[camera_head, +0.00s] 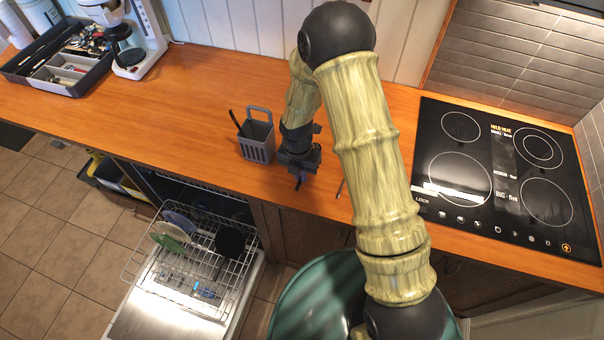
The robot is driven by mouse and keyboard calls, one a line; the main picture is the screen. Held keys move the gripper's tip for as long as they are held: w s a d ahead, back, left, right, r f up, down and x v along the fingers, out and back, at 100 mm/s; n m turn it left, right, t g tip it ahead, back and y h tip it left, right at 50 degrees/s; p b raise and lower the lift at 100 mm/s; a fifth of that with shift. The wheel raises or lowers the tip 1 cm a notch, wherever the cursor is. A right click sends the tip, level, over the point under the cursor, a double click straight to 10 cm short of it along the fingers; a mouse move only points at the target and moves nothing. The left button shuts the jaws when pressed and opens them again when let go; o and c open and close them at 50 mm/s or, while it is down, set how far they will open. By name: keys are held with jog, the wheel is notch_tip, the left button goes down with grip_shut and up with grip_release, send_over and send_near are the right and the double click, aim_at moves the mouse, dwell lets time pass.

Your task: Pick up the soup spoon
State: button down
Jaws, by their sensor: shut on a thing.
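My gripper (299,180) is low over the wooden counter, just right of the grey cutlery basket. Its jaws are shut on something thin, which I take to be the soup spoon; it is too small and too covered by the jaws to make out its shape. A thin, light metal sliver (340,188) shows on the counter right of my gripper, partly behind my arm. I cannot tell what it belongs to. The grey basket (257,142) stands upright with a dark handle (237,123) sticking out of its left side.
A dark utensil tray (88,83) full of cutlery stands at the far left beside a white coffee maker (146,45). A black cooktop (498,178) is at right. An open dishwasher rack (190,262) is below. The counter between tray and basket is clear.

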notch_tip(320, 180, up, 9)
jog(key=b, duration=0.1)
jog(key=shift+f, duration=0.2)
dwell(0.5)
